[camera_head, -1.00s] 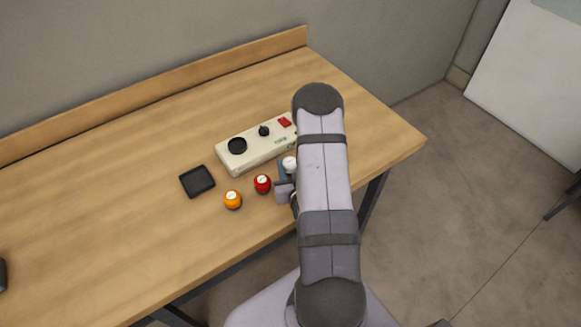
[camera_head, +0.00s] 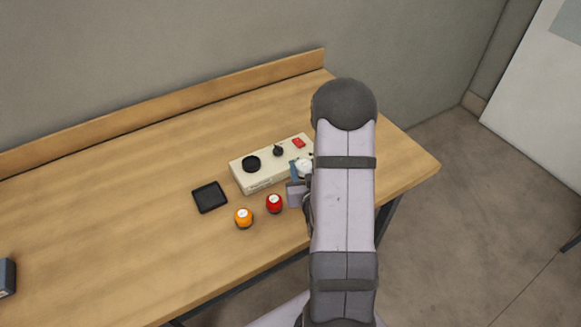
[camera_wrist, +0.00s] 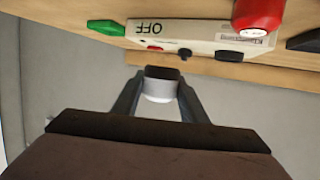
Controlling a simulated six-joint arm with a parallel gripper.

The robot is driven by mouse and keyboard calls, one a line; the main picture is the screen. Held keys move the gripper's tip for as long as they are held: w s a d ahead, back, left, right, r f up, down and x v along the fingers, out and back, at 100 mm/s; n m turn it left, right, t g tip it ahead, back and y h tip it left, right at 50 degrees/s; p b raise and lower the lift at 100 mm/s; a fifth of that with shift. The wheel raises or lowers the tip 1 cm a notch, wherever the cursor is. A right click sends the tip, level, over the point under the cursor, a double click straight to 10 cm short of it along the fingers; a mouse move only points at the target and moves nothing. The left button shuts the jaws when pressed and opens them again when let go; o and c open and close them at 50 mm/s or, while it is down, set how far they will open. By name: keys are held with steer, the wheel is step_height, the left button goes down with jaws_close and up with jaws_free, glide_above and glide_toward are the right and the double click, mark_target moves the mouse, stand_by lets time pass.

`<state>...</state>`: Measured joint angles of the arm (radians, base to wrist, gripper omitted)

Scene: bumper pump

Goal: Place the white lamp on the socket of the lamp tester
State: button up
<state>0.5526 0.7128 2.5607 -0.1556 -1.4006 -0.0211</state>
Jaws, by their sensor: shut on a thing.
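The white lamp (camera_head: 304,166) is in my gripper (camera_head: 299,172), close to the front side of the lamp tester in the head view. In the wrist view the two fingers of my gripper (camera_wrist: 158,98) are shut on the lamp's white body (camera_wrist: 159,89), with its dark end facing away from the wrist. The lamp tester (camera_head: 259,181) is a cream box lying on the table. Its round black socket (camera_head: 251,163) is at its left end and looks empty. The tester also shows, upside down, in the wrist view (camera_wrist: 200,36).
A red lamp (camera_head: 274,203) and an orange lamp (camera_head: 243,217) stand in front of the tester. A black square tray (camera_head: 210,196) lies to its left. The wrist view shows a green object (camera_wrist: 103,23). My arm hides the tester's right end. The table's left is mostly clear.

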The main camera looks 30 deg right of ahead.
steer(key=shift+w+f+b, duration=0.15)
steer(key=shift+w+b, duration=0.15)
steer(key=shift+b, duration=0.3)
steer(key=w+a+r+n+t+y+b, duration=0.1)
steer(key=w+a+r+n+y+b, duration=0.25)
steer(key=w+r, duration=0.6)
steer(key=n+g+y+p, duration=0.1)
steer(key=n+y+p, duration=0.1)
steer(key=n+y, duration=0.55)
glide_above(251, 164)
step_height(251, 164, down, 4)
steer(key=m+y, duration=0.1)
steer(key=m, duration=0.1)
steer(key=shift+s+r, duration=0.1)
steer(key=shift+r, duration=0.1)
steer(key=shift+f+p, duration=0.8)
steer(key=shift+f, duration=4.2)
steer(key=shift+f, duration=0.15)
